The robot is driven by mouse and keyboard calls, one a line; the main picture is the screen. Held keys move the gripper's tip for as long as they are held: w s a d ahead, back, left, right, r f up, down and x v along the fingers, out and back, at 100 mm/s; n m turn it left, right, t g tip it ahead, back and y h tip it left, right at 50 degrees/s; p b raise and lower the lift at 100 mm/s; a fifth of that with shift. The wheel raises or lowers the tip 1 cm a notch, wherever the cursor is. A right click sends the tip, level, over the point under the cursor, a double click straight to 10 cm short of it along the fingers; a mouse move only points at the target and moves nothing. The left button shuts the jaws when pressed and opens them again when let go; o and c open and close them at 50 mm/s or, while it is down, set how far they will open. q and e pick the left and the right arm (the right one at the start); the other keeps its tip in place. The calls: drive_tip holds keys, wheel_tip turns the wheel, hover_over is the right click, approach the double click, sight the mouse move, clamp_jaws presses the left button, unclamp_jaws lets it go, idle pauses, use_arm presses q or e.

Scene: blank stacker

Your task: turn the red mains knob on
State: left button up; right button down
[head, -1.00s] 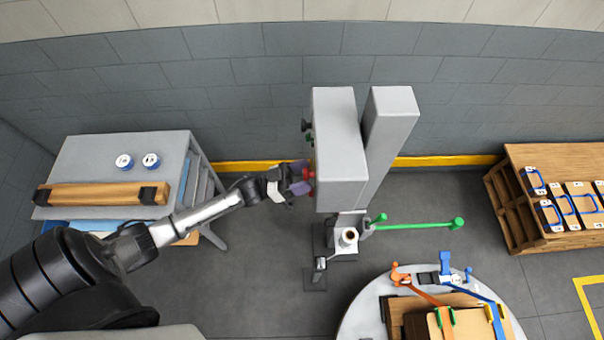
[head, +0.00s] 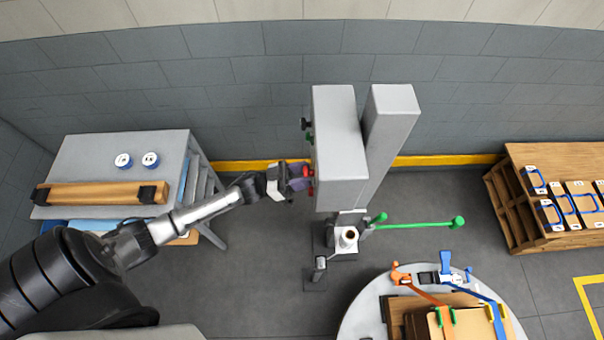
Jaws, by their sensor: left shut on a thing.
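The red mains knob (head: 310,172) sits on the left side of a tall grey machine cabinet (head: 340,150). Only bits of red show past my gripper. My left gripper (head: 303,177) is at the knob, its fingers shut on it, and the wrist is rolled so that one finger hides much of the knob. A second red spot shows just below, by the fingertips; I cannot tell what it is. My right gripper is not in view.
A black knob (head: 305,124) and a green button (head: 309,139) are higher on the same cabinet side. A green-handled lever (head: 420,225) sticks out right. A grey table (head: 110,150) stands left, a round table (head: 350,318) front right, a wooden crate (head: 520,215) far right.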

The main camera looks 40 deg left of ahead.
use_arm(q)
drive_tip(key=shift+w+a+r+m+g+h+b, duration=0.1)
drive_tip(key=shift+m+g+h+b, duration=0.3)
drive_tip(key=shift+m+g+b, duration=2.15)
drive_tip(key=shift+w+a+r+m+g+h+p, duration=0.1)
drive_tip(key=shift+m+g+h+p, duration=0.35)
drive_tip(key=shift+m, duration=4.45)
drive_tip(key=shift+w+a+m+g+h+b, duration=0.1)
drive_tip(key=shift+m+g+h+b, duration=0.25)
drive_tip(key=shift+m+g+b, duration=2.25)
drive_tip(key=m+t+p, duration=0.2)
drive_tip(key=shift+m+p, duration=0.25)
drive_tip(key=shift+p, duration=0.1)
drive_tip(key=o, duration=0.9)
drive_tip(key=shift+s, duration=0.1)
